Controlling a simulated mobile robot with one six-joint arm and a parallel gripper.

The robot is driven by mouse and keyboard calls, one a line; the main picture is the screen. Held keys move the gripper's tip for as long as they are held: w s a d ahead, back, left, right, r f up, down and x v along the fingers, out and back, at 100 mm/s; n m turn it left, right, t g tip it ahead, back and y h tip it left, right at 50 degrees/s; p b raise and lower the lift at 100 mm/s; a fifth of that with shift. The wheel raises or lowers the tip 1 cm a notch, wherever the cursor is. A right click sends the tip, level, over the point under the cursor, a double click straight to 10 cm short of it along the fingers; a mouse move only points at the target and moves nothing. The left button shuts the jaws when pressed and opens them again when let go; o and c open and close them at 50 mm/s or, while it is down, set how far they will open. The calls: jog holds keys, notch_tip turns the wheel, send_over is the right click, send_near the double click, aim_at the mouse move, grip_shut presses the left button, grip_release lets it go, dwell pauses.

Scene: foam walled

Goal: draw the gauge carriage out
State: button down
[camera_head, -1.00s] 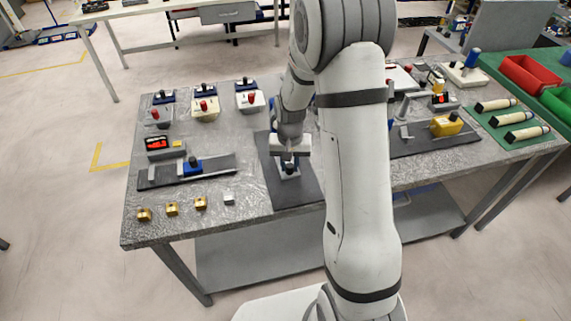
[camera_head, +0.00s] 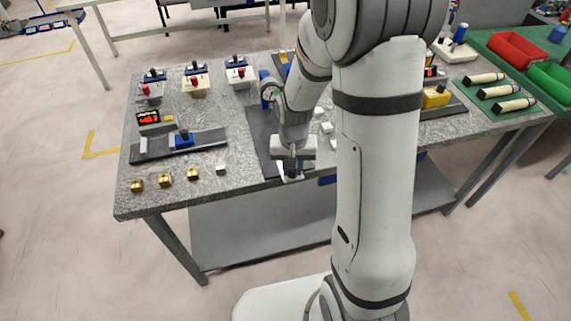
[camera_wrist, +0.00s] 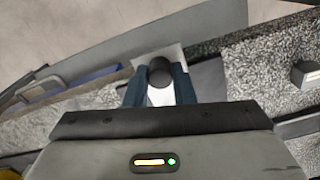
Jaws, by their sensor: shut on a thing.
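My gripper (camera_head: 291,168) is over the front edge of the dark base plate (camera_head: 258,130) in the middle of the bench. In the wrist view its two dark blue fingers (camera_wrist: 160,86) are shut on a round black knob. The knob stands on a pale metal block (camera_wrist: 161,98), which I take to be the gauge carriage. Only a little of the carriage (camera_head: 292,178) shows below the fingers in the head view, near the bench's front edge. A blue-framed dial (camera_head: 268,94) stands at the back of the plate. My arm hides part of the plate's right side.
To the left, a dark rail with a blue slide (camera_head: 184,139) lies beside a red display (camera_head: 149,117). Brass blocks (camera_head: 165,180) and a silver block (camera_head: 221,169) lie near the front. Small white pieces (camera_head: 326,127) lie right of the gripper. The floor before the bench is clear.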

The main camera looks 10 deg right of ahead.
jog(key=c, duration=1.2)
grip_release()
notch_tip(320, 180, up, 7)
jog(key=shift+r, duration=0.45)
jog(key=shift+s+r, duration=0.1)
jog(key=shift+r, duration=0.05)
jog(key=s+d+r+n+t, duration=0.2)
jog(key=s+r+t, duration=0.1)
jog(key=s+r, duration=0.7)
jog(key=s, duration=0.4)
jog(key=shift+s+r, duration=0.3)
jog(key=shift+r, duration=0.1)
